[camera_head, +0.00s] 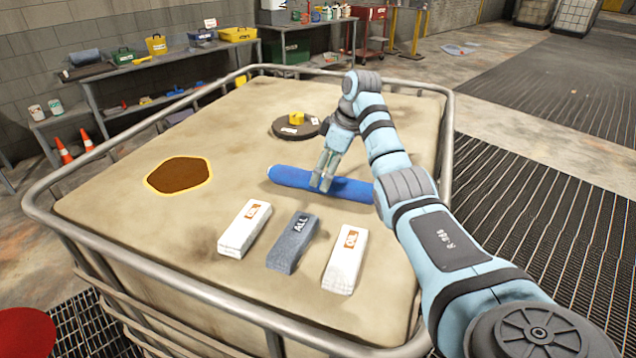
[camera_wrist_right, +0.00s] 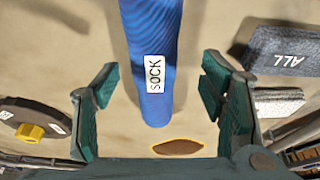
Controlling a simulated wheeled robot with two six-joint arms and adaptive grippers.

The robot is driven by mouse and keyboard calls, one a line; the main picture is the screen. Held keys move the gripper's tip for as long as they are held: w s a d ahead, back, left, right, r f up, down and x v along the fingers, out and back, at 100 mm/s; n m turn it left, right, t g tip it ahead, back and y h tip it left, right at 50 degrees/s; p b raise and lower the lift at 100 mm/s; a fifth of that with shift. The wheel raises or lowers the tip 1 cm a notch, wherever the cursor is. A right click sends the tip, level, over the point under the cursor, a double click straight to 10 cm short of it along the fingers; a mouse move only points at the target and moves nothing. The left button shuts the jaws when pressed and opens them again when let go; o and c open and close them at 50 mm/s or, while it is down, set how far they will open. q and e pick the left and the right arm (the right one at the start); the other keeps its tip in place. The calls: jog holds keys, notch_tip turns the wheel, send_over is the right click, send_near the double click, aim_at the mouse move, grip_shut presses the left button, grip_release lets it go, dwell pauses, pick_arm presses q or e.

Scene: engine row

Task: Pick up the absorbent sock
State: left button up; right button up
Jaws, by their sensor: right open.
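The absorbent sock (camera_head: 294,178) is a long blue roll lying across the tan top of the railed container. In the right wrist view it (camera_wrist_right: 150,55) runs between the finger lines and bears a white SOCK label. My right gripper (camera_head: 323,184) is over the sock's middle in the head view, with its fingers pointing down. In the right wrist view the gripper (camera_wrist_right: 160,100) has its fingers spread wide on either side of the sock, with nothing held. Whether the fingertips touch the sock cannot be told. My left gripper is not in view.
Two white pads (camera_head: 244,228) (camera_head: 345,258) flank a grey ALL pad (camera_head: 292,242) in front of the sock. A dark round lid (camera_head: 284,132) with a yellow cap lies behind it. A brown patch (camera_head: 178,175) lies left. A metal rail (camera_head: 200,290) rings the top.

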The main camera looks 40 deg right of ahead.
aim_at(324, 175)
jog(key=x, duration=0.3)
jog(key=shift+d, duration=0.2)
jog(key=shift+w+d+f, duration=0.15)
jog(key=shift+w+f, duration=0.05)
jog(key=shift+w, duration=0.1)
jog(key=shift+s+r, duration=0.2)
jog(key=shift+s, duration=0.05)
jog(key=c, duration=1.1)
jog(key=shift+w+f, duration=0.1)
jog(key=shift+c, duration=1.2)
